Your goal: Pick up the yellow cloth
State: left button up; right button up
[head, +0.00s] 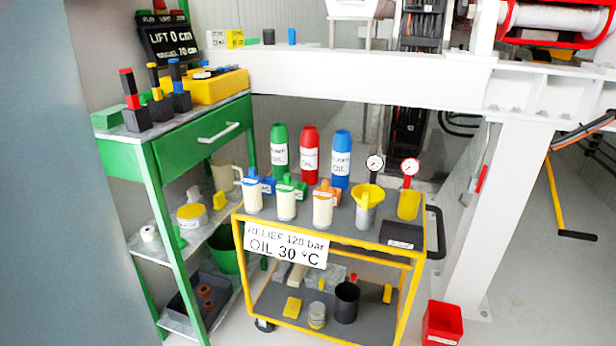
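A small flat yellow piece that looks like the yellow cloth (293,307) lies on the lower shelf of the yellow cart (408,290), at its left front. It is small in view, so I cannot be sure that it is cloth. A glass-like jar (317,315) stands just right of it, and a black cup (346,303) stands further right. Neither of my grippers is in view.
The cart's top holds oil bottles (310,155), several jugs, a yellow funnel (368,194) and gauges. A sign (285,246) hangs at its front left. A green shelf unit (152,185) stands left, a red bin (442,323) right. The right floor is mostly clear.

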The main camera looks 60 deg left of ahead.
aim_at(291, 310)
jog(key=u, duration=1.95)
jog(key=z, duration=2.2)
jog(key=u, duration=2.25)
jog(key=i+u, duration=0.15)
jog(key=u, duration=0.9)
